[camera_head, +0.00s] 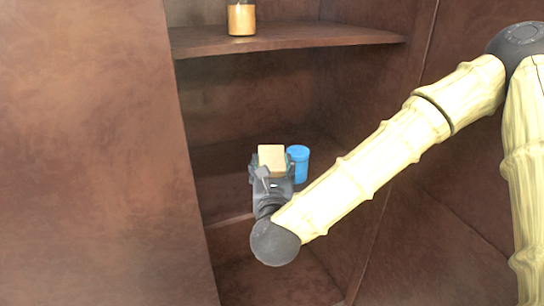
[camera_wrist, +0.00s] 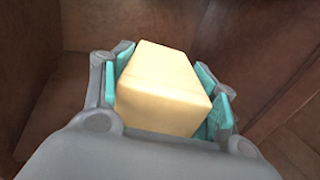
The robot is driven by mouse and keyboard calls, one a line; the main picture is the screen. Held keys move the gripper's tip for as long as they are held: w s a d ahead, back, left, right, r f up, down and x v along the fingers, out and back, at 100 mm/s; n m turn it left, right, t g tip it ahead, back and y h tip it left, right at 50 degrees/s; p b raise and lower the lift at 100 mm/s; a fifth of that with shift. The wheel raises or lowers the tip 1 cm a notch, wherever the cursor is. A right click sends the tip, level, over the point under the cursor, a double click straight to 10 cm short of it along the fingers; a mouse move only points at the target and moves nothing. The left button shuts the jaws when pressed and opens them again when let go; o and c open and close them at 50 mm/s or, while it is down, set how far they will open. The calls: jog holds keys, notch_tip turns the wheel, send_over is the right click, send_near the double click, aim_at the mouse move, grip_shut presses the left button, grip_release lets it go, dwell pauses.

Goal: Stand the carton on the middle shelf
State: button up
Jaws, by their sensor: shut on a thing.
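The carton (camera_head: 272,157) is a pale tan box held at the end of my arm, in front of the shelf unit. In the wrist view the carton (camera_wrist: 160,92) sits between the teal pads of my gripper (camera_wrist: 168,95), which is shut on it. In the head view my gripper (camera_head: 272,175) is at the level of the middle shelf (camera_head: 225,165), whose surface is partly hidden by my arm. I cannot tell whether the carton touches the shelf.
A blue lidded container (camera_head: 299,164) stands just right of the carton. An orange-brown jar (camera_head: 241,19) stands on the upper shelf (camera_head: 290,40). Brown side walls (camera_head: 385,90) enclose the shelves. The middle shelf looks clear to the left.

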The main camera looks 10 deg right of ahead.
jog(key=shift+w+r, duration=0.1)
jog(key=shift+w, duration=0.35)
jog(key=w+a+f+p, duration=0.2)
jog(key=w+a, duration=0.1)
jog(key=w, duration=0.4)
jog(key=w+a+f+p, duration=0.3)
jog(key=w+a, duration=0.1)
jog(key=w, duration=0.2)
jog(key=shift+w+a, duration=0.15)
jog(key=shift+w, duration=0.25)
jog(key=shift+f, duration=0.1)
jog(key=o, duration=1.6)
